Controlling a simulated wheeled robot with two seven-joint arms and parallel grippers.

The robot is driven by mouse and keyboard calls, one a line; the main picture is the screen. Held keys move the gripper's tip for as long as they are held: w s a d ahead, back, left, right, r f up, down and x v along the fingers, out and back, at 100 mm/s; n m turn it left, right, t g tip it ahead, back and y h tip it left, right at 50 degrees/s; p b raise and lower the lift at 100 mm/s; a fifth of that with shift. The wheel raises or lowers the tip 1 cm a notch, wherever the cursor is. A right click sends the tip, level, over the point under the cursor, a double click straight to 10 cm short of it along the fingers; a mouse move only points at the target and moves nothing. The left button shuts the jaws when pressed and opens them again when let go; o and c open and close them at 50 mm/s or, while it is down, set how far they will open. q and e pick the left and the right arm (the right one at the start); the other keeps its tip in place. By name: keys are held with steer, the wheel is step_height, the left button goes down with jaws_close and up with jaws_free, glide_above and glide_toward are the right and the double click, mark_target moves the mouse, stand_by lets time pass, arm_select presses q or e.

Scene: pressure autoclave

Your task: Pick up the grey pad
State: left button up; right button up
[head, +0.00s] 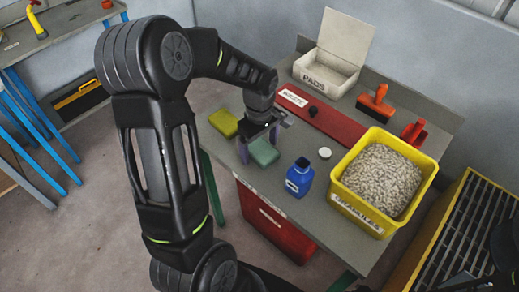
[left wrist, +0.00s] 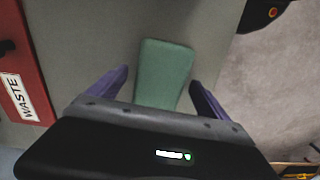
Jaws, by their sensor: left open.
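A muted grey-green pad (head: 263,152) lies flat on the grey bench near its left edge. In the left wrist view this pad (left wrist: 165,68) lies between the two purple fingers, its near end hidden by the gripper body. My left gripper (head: 258,142) is open above and around it, a finger to either side, with gaps showing between fingers and pad. No plainly grey pad shows; a yellow pad (head: 223,122) lies beside the green one, towards the bench edge. My right gripper cannot be made out.
A blue bottle (head: 299,177), white cap (head: 325,153) and yellow granule tub (head: 355,205) stand to the right. Behind are a red waste strip (head: 335,122), an open PADS box (head: 325,80) and orange tools (head: 375,103). A red bin (head: 270,222) is below.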

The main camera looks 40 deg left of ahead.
arm_select(q)
steer(key=shift+c, duration=0.3)
steer(key=c, duration=1.4)
